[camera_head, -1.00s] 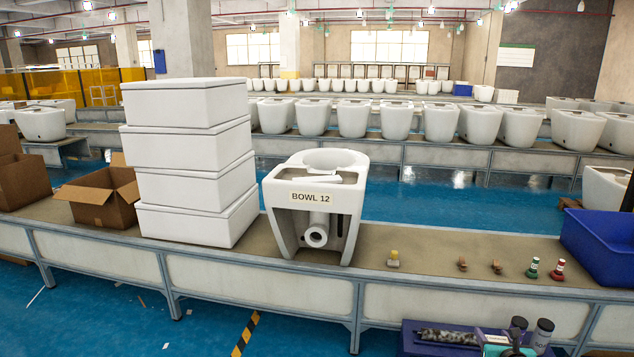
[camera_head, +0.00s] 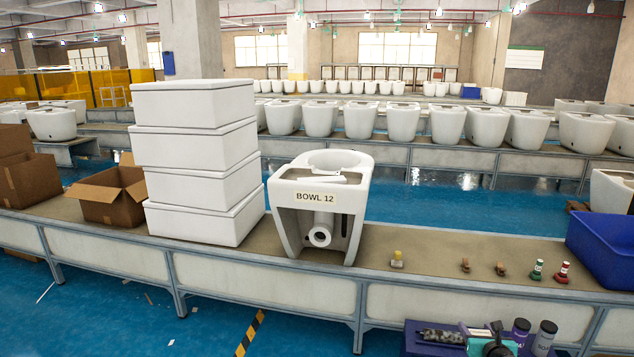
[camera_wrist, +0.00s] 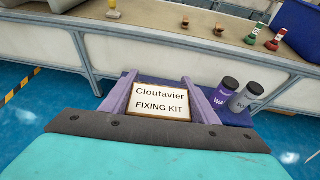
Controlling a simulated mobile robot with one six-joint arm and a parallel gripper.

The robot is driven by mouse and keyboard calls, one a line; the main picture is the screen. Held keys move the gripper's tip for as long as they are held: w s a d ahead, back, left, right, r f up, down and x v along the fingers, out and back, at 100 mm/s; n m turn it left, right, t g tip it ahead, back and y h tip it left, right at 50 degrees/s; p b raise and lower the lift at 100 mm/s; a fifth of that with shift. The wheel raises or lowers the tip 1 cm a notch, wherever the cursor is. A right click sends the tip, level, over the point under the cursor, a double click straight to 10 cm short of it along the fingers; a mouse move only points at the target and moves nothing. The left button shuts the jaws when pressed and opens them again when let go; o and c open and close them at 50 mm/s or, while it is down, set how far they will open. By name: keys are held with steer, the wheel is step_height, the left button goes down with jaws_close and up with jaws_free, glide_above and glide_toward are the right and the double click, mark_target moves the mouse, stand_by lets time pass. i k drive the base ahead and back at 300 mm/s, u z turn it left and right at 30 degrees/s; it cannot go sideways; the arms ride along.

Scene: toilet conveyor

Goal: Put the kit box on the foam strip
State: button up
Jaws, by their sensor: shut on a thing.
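The kit box (camera_wrist: 160,102) is white with a brown edge and reads "Cloutavier FIXING KIT" in the wrist view. My gripper (camera_wrist: 158,82) has purple fingers on both sides of it and is shut on it. In the head view my teal gripper (camera_head: 490,342) is low at the right, in front of the conveyor and over the blue tray; the box is hardly visible there.
Two capped bottles (camera_head: 543,338) (camera_head: 520,332) stand just right of my gripper. The conveyor (camera_head: 430,255) carries a bowl marked "BOWL 12" (camera_head: 310,180), stacked white boxes (camera_head: 195,170), small fittings and a blue bin (camera_head: 603,245). Bare belt lies between the fittings.

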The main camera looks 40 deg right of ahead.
mark_target(322, 178)
steer(key=z, duration=0.05)
steer(key=i, duration=1)
